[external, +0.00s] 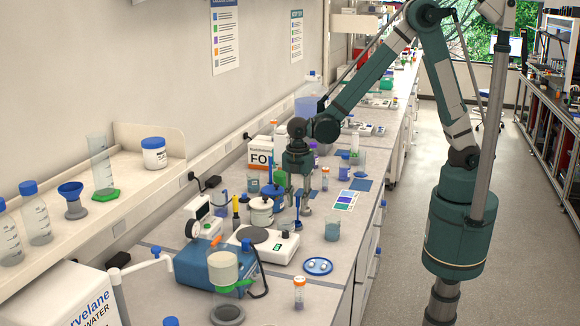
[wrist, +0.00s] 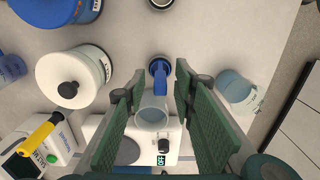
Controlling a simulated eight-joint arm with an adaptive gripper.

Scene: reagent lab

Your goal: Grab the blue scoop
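A slim blue upright item, which looks like the blue scoop (external: 297,204), stands on the bench in front of my gripper (external: 301,190). In the wrist view the blue scoop (wrist: 158,82) shows near the middle, beyond the fingertips. A pale, clear cup-like shape (wrist: 152,116) is just below it in the picture; I cannot tell whether it is part of the scoop. My gripper (wrist: 160,97) is open and points down, its green fingers on either side of the cup-like shape. No finger visibly touches the scoop.
A white jar with a black knob (wrist: 72,83) stands to the left. A beaker (external: 333,229) stands to the right, near the bench edge. A white scale (external: 270,248) and a blue oval dish (external: 318,266) are nearer the external camera. Several bottles crowd behind.

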